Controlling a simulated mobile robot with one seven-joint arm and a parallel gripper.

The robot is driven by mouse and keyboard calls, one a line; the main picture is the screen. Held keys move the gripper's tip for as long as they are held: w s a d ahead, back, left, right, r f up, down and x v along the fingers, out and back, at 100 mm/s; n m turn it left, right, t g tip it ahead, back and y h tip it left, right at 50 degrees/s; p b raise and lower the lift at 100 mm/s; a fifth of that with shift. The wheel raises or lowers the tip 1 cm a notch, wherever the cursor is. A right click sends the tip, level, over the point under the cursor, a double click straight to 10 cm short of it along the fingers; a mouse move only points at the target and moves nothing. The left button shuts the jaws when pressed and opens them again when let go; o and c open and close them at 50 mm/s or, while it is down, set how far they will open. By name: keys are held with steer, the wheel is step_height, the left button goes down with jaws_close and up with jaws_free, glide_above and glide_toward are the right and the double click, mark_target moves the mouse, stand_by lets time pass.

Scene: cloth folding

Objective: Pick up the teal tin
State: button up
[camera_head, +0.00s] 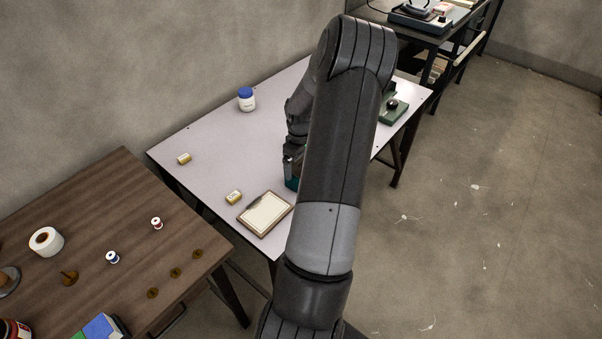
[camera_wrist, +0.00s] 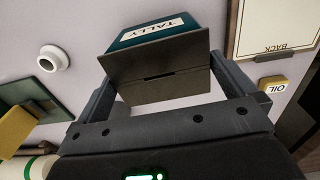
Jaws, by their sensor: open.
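The teal tin (camera_head: 291,184) is on the light table (camera_head: 215,145), mostly hidden behind my arm in the head view. In the wrist view the tin (camera_wrist: 153,32) shows a white label reading TALLY and a dark, seamed face toward the camera. My gripper (camera_wrist: 160,65) is open, with one finger on each side of the tin's near part. I cannot tell whether either finger touches it. In the head view my gripper (camera_head: 291,166) is low over the table at the tin, partly hidden by my arm.
A clipboard (camera_head: 266,214) lies close to the tin, with small yellow containers (camera_head: 234,197) (camera_head: 184,158) further left. A white jar with a blue lid (camera_head: 247,101) stands at the back. A green item (camera_head: 393,111) is at the right end. A brown table (camera_head: 100,190) with spools is at left.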

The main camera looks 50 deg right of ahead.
steer(key=f, duration=0.4)
steer(key=shift+s+f, duration=0.2)
steer(key=shift+f, duration=0.1)
steer(key=c, duration=0.9)
steer(key=shift+o, duration=0.2)
steer(key=shift+r, duration=0.1)
